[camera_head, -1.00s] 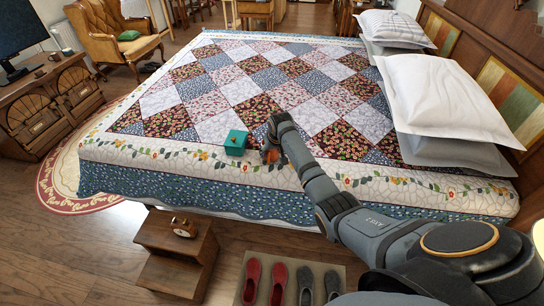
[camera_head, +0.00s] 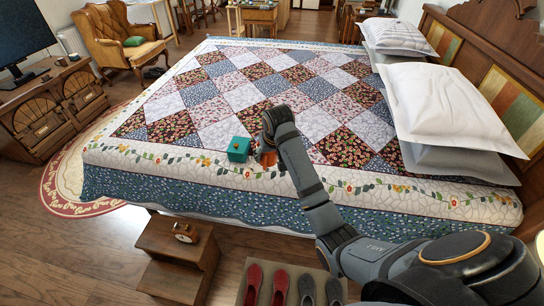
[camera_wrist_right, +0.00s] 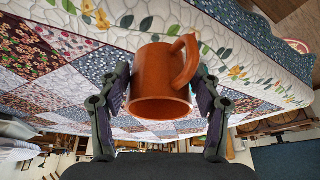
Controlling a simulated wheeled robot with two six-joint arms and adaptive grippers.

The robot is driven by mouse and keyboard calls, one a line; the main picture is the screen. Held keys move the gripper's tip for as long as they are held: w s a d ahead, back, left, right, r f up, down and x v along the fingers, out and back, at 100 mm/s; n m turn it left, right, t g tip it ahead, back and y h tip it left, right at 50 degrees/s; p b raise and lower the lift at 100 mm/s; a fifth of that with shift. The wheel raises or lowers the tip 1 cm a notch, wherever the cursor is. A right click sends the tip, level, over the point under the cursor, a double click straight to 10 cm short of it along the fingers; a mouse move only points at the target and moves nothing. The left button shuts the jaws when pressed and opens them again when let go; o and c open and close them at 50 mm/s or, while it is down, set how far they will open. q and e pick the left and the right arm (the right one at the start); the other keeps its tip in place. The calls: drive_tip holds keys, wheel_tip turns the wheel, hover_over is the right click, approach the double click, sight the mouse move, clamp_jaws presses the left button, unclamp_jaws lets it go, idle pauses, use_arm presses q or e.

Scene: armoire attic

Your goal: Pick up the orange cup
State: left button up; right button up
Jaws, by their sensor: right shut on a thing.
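The orange cup (camera_wrist_right: 158,80) is between the two fingers of my right gripper (camera_wrist_right: 164,88) in the right wrist view. The fingers press on its sides, its round end faces the camera and its handle points up and right. In the head view the cup (camera_head: 267,159) shows only in part at the near edge of the bed, partly hidden by my right gripper (camera_head: 266,148). Whether the cup touches the quilt cannot be told. My left gripper is in neither view.
A teal box (camera_head: 238,149) sits on the bed (camera_head: 180,165) just left of the cup. Pillows (camera_head: 440,105) lie at the right. A wooden step stool (camera_head: 178,262) with a small clock (camera_head: 184,232) and pairs of shoes stand on the floor in front.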

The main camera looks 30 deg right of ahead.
drive_tip(key=shift+s+a+r, duration=0.35)
drive_tip(key=shift+s+a, duration=0.15)
drive_tip(key=shift+s, duration=0.15)
drive_tip(key=shift+s+a+r, duration=0.4)
drive_tip(key=shift+s+a, duration=0.15)
drive_tip(key=shift+s, duration=0.15)
drive_tip(key=shift+s+a+r, duration=0.35)
drive_tip(key=shift+s+a, duration=0.15)
drive_tip(key=shift+s, duration=0.15)
